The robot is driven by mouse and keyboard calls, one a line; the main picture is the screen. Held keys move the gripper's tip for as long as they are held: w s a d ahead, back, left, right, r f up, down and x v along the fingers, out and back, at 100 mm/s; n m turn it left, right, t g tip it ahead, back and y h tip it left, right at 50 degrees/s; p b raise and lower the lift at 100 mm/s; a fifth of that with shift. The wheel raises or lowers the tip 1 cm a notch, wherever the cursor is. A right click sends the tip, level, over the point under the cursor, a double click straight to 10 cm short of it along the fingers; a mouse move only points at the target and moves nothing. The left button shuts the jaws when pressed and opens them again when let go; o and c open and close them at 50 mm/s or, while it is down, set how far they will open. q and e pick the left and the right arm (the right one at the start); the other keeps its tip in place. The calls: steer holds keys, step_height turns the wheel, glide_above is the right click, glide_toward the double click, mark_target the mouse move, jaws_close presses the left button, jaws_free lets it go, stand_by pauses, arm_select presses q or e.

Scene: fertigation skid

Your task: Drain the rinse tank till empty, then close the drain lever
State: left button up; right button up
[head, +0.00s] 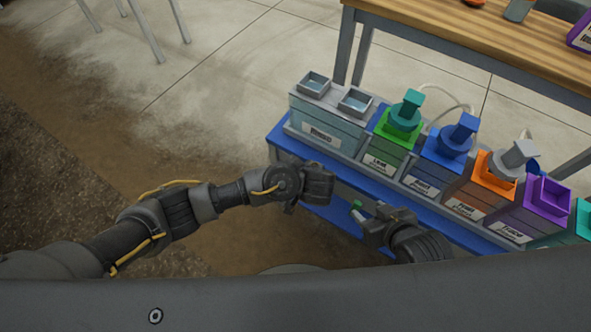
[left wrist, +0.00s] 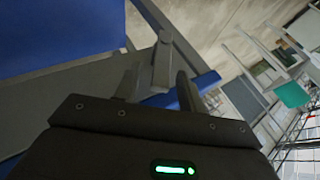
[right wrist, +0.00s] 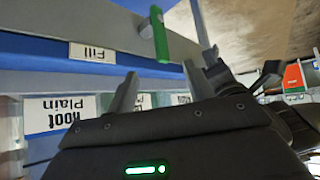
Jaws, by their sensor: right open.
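The rinse tank (head: 328,132) is the pale box with two square openings on top, at the left end of the blue skid in the head view. Its water level cannot be made out. My left gripper (head: 323,187) is below its front; in the left wrist view the fingers (left wrist: 158,85) are spread, with a grey lever-like bar (left wrist: 163,62) between them. I cannot tell whether they touch it. My right gripper (head: 366,219) is open and empty near a green lever (head: 357,204), which stands just beyond its fingertips in the right wrist view (right wrist: 160,36).
A "Fill" label (right wrist: 92,52) is beside the green lever. Several coloured tanks with funnels, such as the green (head: 390,140) and orange (head: 478,188) ones, stand right of the rinse tank. A wooden table (head: 470,45) is behind.

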arm_select(q)
steer(key=shift+s+r, duration=0.15)
steer(key=p+v, duration=0.3)
steer(key=v, duration=0.7)
arm_select(e)
steer(key=s+d+f+m+g+h, duration=0.1)
steer(key=s+d+f+g+h, duration=0.1)
steer(key=s+d+f+g, duration=0.2)
steer(key=shift+s+d+f+g, duration=0.4)
steer(key=shift+s+g, duration=0.3)
steer(key=shift+s, duration=0.7)
arm_select(q)
steer(key=shift+s+r, duration=0.15)
